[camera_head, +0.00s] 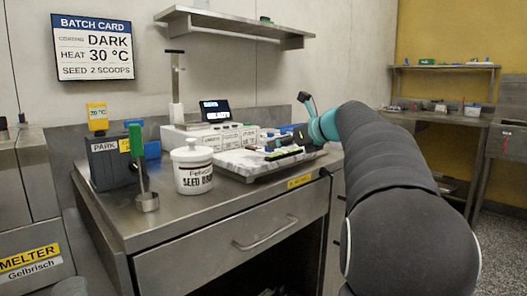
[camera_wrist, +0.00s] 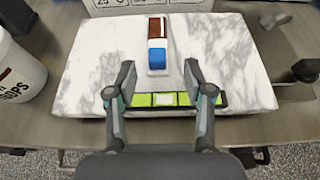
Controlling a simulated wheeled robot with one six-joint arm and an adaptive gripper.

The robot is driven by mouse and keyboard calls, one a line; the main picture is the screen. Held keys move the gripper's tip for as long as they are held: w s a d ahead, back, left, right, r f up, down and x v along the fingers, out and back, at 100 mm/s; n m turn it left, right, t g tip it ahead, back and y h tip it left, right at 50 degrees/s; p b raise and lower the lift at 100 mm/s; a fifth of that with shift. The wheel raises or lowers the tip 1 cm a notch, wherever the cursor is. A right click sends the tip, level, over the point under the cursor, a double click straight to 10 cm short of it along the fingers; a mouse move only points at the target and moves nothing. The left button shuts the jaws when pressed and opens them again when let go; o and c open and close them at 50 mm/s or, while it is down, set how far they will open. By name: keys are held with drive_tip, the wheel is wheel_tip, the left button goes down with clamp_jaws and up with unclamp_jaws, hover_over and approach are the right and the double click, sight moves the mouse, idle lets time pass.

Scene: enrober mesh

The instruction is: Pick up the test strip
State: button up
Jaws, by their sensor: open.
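A short white strip (camera_wrist: 157,43) with a brown far part and a blue near end lies on a grey-veined marble slab (camera_wrist: 90,55) in the wrist view; it looks like the test strip. My gripper (camera_wrist: 159,72) is open, its two fingers apart on either side of the strip's line. The fingertips are around the level of the blue end, and a gap shows on both sides. Whether they are at the strip's height I cannot tell. In the head view my arm and small objects partly hide this spot on the slab (camera_head: 237,164).
A black bar with bright green segments (camera_wrist: 142,100) lies across the slab's near edge, between and behind the fingers. A white seed tub (camera_wrist: 20,75) stands left of the slab. Dark knobs (camera_wrist: 304,70) are at the right.

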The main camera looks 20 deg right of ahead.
drive_tip(key=x, duration=0.5)
drive_tip(key=shift+a+r, duration=0.2)
clamp_jaws()
